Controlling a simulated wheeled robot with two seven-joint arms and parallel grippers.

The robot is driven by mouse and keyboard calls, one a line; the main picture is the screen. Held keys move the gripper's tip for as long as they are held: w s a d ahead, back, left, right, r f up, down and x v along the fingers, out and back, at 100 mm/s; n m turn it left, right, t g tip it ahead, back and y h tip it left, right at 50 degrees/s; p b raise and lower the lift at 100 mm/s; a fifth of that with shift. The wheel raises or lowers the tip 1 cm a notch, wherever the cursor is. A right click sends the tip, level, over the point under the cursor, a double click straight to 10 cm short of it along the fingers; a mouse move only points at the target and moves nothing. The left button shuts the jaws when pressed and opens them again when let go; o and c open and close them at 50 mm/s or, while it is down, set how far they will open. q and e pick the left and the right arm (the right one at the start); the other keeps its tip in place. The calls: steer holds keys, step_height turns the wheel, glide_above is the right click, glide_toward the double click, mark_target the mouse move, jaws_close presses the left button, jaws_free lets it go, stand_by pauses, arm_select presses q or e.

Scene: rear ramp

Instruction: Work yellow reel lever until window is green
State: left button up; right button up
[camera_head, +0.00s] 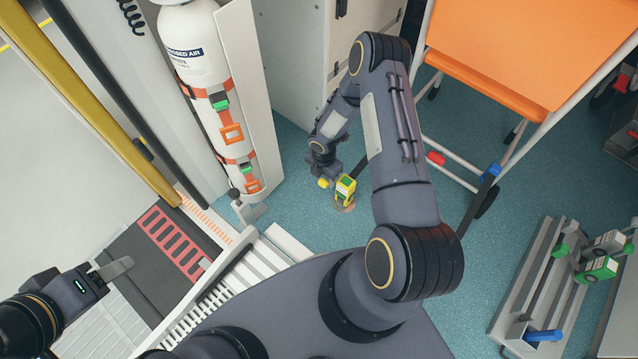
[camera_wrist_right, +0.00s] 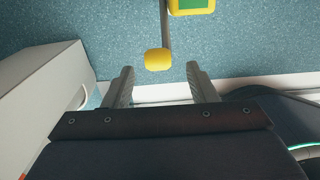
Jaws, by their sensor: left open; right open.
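The reel (camera_head: 345,188) is a small yellow housing with a green patch, standing on the teal floor in the head view. Its yellow lever knob (camera_head: 324,183) is just left of it. In the right wrist view the knob (camera_wrist_right: 158,61) sits at the end of a thin grey lever, and the housing (camera_wrist_right: 190,9) is cut by the top edge. I cannot tell whether its green patch is the window. My right gripper (camera_wrist_right: 160,76) is open, with the knob just beyond and between its fingertips, not gripped. My left gripper (camera_head: 112,270) is open and empty at the lower left, far from the reel.
A white air cylinder (camera_head: 190,45) in orange straps stands left of the reel. An orange-topped trolley (camera_head: 520,50) is at the right, with a caster (camera_head: 486,203) near my right arm. A grey rack (camera_head: 535,290) is lower right. Teal floor around the reel is clear.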

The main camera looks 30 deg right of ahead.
mark_target(323, 182)
step_height(323, 182, down, 5)
steer(key=shift+r+b, duration=0.1)
steer(key=shift+b, duration=0.55)
jaws_close()
